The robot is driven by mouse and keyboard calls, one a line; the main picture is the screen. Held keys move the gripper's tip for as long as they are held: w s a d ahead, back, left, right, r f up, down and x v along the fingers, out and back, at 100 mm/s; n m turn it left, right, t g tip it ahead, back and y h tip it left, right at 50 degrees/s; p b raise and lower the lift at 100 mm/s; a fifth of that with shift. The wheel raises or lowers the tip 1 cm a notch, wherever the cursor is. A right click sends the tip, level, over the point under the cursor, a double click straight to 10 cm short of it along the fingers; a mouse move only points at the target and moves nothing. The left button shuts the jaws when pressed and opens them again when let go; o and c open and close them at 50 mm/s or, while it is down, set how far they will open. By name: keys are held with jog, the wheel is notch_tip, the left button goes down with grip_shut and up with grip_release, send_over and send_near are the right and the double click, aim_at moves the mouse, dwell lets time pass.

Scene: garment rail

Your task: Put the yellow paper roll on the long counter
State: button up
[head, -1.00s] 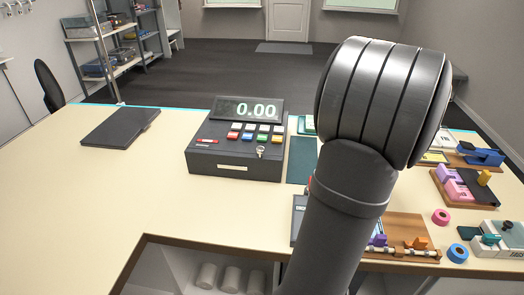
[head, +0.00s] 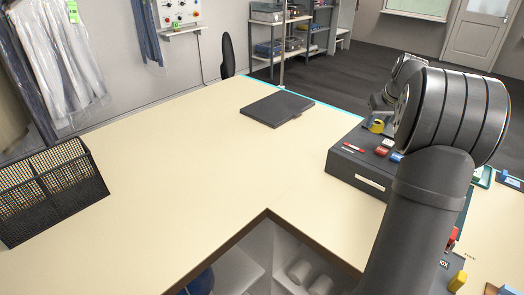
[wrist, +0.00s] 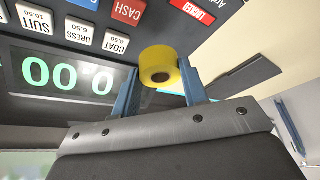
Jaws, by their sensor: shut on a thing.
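The yellow paper roll (head: 376,127) is small in the head view, held above the black cash register. In the wrist view the yellow paper roll (wrist: 160,67) sits between the two blue fingertips, its dark core hole showing. My gripper (wrist: 160,80) is shut on it. In the head view my gripper (head: 380,112) is partly hidden behind my arm. The long cream counter (head: 190,150) stretches from the left to the register, with a wide bare top.
The cash register (head: 350,172) stands close under the roll. A black folder (head: 277,108) lies on the counter left of it. A black mesh basket (head: 50,190) stands at the far left. Bagged garments (head: 62,60) hang behind. The counter between basket and folder is clear.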

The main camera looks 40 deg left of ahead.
jog(key=s+a+n+g, duration=0.1)
jog(key=s+a+n, duration=0.35)
jog(key=a, duration=1.05)
jog(key=f, duration=0.1)
jog(key=f+m, duration=0.1)
jog(key=f, duration=0.1)
jog(key=f+m, duration=0.1)
jog(key=f, duration=0.1)
jog(key=shift+s+d+f, duration=0.25)
jog(key=shift+s+d, duration=0.1)
jog(key=shift+s, duration=0.05)
send_over(293, 148)
jog(key=d, duration=0.1)
jog(key=shift+y, duration=0.3)
jog(key=f, duration=0.7)
jog(key=shift+s+d, duration=0.15)
jog(key=shift+s, duration=0.2)
jog(key=shift+f, duration=1.95)
jog(key=shift+f, duration=0.1)
jog(key=o, duration=1)
jog(key=shift+c, duration=0.2)
